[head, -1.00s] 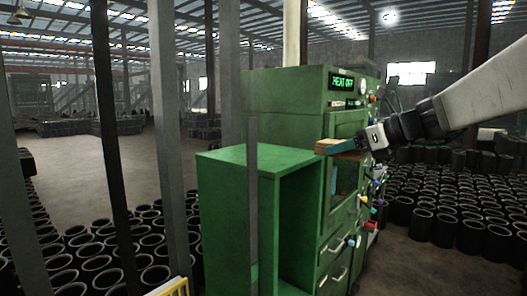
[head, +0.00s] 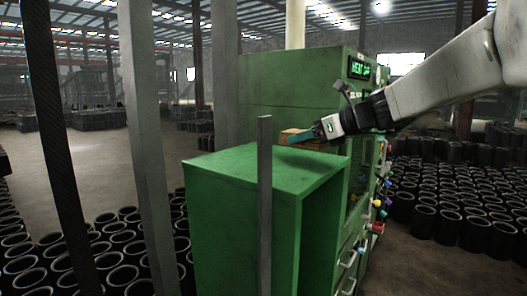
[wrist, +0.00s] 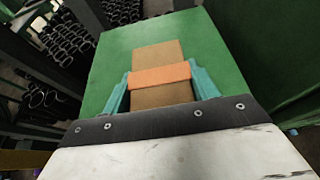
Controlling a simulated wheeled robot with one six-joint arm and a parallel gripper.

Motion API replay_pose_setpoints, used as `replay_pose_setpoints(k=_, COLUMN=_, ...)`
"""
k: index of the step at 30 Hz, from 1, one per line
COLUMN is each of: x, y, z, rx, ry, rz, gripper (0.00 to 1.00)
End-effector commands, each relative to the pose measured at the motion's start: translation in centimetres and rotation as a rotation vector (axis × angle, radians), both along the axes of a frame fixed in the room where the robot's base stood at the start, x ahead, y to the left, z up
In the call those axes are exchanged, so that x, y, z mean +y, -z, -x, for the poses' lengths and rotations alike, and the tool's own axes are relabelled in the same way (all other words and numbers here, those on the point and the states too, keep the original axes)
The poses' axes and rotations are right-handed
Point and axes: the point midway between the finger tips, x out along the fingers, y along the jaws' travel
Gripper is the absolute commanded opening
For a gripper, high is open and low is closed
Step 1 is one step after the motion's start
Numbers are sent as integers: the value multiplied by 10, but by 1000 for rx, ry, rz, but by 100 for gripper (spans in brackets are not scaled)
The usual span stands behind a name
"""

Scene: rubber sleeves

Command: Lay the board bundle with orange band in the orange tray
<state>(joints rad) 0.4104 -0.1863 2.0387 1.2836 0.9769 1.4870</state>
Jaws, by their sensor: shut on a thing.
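The board bundle with orange band (wrist: 158,60) is brown with an orange strap across it in the wrist view. My gripper (wrist: 160,82) is shut on it, with a teal finger at each side near the band. In the head view my gripper (head: 305,139) holds the bundle (head: 296,132) near the back right of the green cabinet's top. I cannot tell whether the bundle touches that top. I cannot make out the orange tray in either current view.
The green cabinet (head: 235,168) has a bare flat top and an open front. A taller green machine (head: 285,95) with a lit display stands behind it. Grey posts (head: 148,150) rise at the left and front. Many black rubber sleeves (head: 440,190) cover the floor; bare floor lies far left.

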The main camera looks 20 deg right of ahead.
Motion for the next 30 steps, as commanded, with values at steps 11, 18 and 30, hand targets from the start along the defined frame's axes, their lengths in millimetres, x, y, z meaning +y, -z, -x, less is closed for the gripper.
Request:
replay_pose_setpoints(k=11, x=72, y=9, z=-59, rx=0, ry=-7, rz=0, gripper=34)
replay_pose_setpoints(k=18, x=80, y=20, z=-66, rx=2, ry=-3, rz=-1, gripper=34)
replay_pose_setpoints(k=30, x=79, y=45, z=-66, rx=0, ry=-4, rz=1, gripper=34)
